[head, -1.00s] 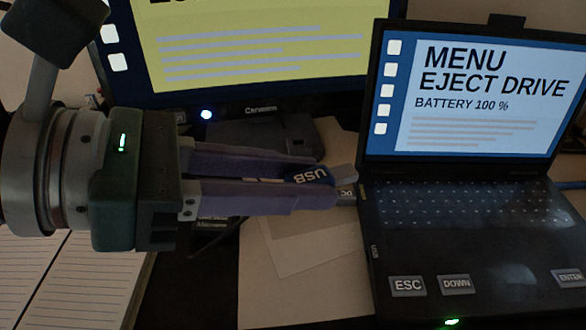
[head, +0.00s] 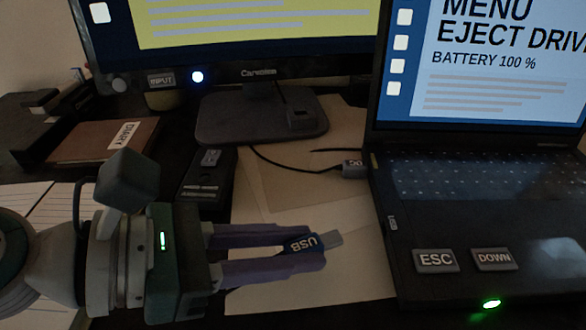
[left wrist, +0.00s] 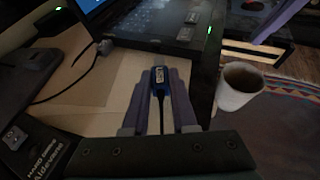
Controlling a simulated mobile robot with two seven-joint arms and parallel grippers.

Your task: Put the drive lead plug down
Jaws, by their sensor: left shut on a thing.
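The drive lead plug (head: 303,243) is blue, marked USB, with a bare metal tip pointing right. My left gripper (head: 322,252) is shut on it, over the pale papers (head: 350,265) and left of the laptop (head: 405,205). The metal tip is apart from the laptop's side. In the left wrist view the plug (left wrist: 159,76) sits between the purple fingers, with its dark lead running back toward the wrist. I cannot tell its height above the papers. The black hard drive (head: 207,175) lies behind my left gripper. A purple finger of my right gripper (left wrist: 278,20) shows at the upper right.
A DC plug (head: 354,168) sits at the laptop's left side, its cable running to the left. The monitor base (head: 235,120) and a brown diary (head: 105,142) stand behind. The papers have clear room.

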